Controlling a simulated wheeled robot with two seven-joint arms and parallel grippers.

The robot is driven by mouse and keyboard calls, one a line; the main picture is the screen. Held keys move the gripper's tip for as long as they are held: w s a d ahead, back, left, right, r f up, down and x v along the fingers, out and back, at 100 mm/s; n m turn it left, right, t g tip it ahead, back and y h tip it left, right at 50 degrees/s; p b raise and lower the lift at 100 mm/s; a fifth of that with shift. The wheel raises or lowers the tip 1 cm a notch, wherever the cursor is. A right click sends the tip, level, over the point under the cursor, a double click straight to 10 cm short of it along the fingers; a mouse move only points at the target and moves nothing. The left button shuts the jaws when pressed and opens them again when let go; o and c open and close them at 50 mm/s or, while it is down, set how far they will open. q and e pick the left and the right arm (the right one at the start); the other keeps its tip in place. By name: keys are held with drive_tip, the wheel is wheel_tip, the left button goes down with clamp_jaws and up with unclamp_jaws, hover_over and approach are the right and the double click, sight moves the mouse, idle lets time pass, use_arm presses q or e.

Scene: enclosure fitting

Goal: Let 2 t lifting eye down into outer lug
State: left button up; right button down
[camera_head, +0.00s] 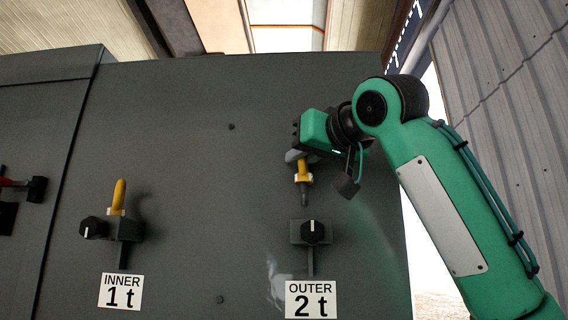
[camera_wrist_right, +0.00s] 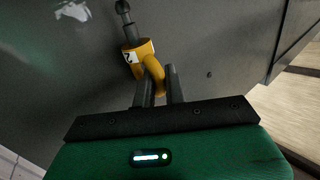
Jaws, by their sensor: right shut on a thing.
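The 2 t lifting eye (camera_head: 303,168) is yellow with a pale band and a dark pin pointing down. My right gripper (camera_head: 298,156) is shut on it and holds it above the outer lug (camera_head: 298,232). The pin's lower end appears a little above the lug, apart from it. The right wrist view shows the yellow eye (camera_wrist_right: 139,57) between the fingers of my right gripper (camera_wrist_right: 160,82), with a white tag reading 2 and the dark pin pointing away from me. The lug's hole is not visible. My left gripper is not in view.
At left, another yellow eye (camera_head: 118,194) stands in the inner lug (camera_head: 128,230), above the label INNER 1 t (camera_head: 120,291). The grey panel (camera_head: 200,150) between them is mostly clear.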

drive_tip(key=shift+s+r, duration=0.2)
drive_tip(key=shift+s, duration=0.05)
drive_tip(key=shift+s+d+f+n+g+y+b, duration=0.4)
drive_tip(key=shift+s+d+f+n+y+b, duration=0.2)
drive_tip(key=shift+y, duration=0.2)
drive_tip(key=shift+d+f+b, duration=0.15)
drive_tip(key=shift+f+b, duration=0.15)
drive_tip(key=shift+f, duration=0.3)
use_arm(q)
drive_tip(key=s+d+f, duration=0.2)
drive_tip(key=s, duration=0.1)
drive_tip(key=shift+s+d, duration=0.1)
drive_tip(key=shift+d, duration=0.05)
